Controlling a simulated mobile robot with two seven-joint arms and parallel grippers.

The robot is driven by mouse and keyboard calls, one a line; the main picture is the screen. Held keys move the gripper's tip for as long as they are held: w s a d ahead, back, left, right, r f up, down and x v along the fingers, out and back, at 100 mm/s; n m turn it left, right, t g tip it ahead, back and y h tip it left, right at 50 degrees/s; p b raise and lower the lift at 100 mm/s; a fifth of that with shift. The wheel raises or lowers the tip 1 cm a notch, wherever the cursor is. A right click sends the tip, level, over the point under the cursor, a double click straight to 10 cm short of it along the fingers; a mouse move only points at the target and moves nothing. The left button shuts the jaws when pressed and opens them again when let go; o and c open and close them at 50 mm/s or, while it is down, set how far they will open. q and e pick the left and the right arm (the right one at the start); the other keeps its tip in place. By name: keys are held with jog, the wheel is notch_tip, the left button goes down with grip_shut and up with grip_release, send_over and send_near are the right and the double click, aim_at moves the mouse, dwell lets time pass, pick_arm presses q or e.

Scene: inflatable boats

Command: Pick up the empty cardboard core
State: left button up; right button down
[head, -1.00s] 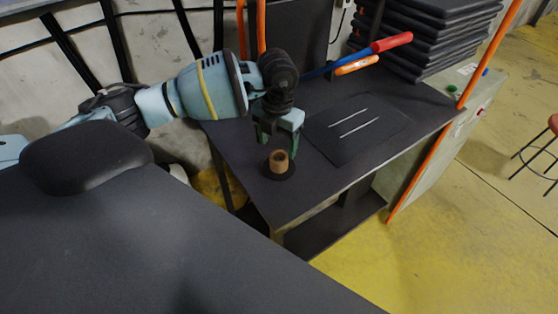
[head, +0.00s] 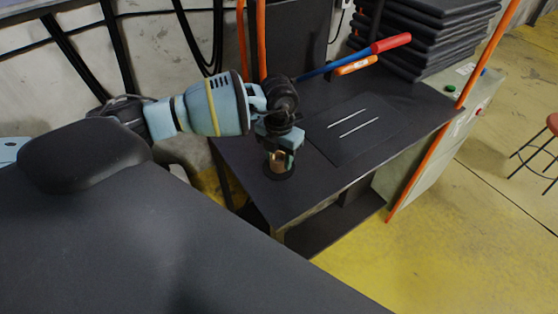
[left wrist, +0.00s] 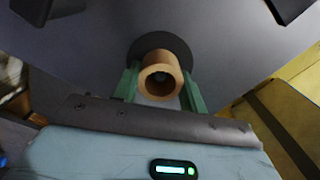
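The cardboard core (head: 278,161) is a short brown hollow tube standing upright on a round black disc (head: 278,174) near the front left of the dark worktable. My left gripper (head: 280,158) points down over it, with one finger on each side of the core. In the left wrist view the core (left wrist: 160,66) shows its open end between the two green fingers of the left gripper (left wrist: 161,80). The fingers are apart, and I see no clear grip on the core. The gripper partly hides the core in the head view. My right gripper is not in view.
A dark panel with two pale strips (head: 347,124) lies to the right on the worktable (head: 318,182). Black pads (head: 425,40) are stacked at the back right. Orange posts (head: 261,40) stand behind the table.

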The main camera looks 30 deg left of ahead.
pick_arm(q)
jog(key=c, duration=0.4)
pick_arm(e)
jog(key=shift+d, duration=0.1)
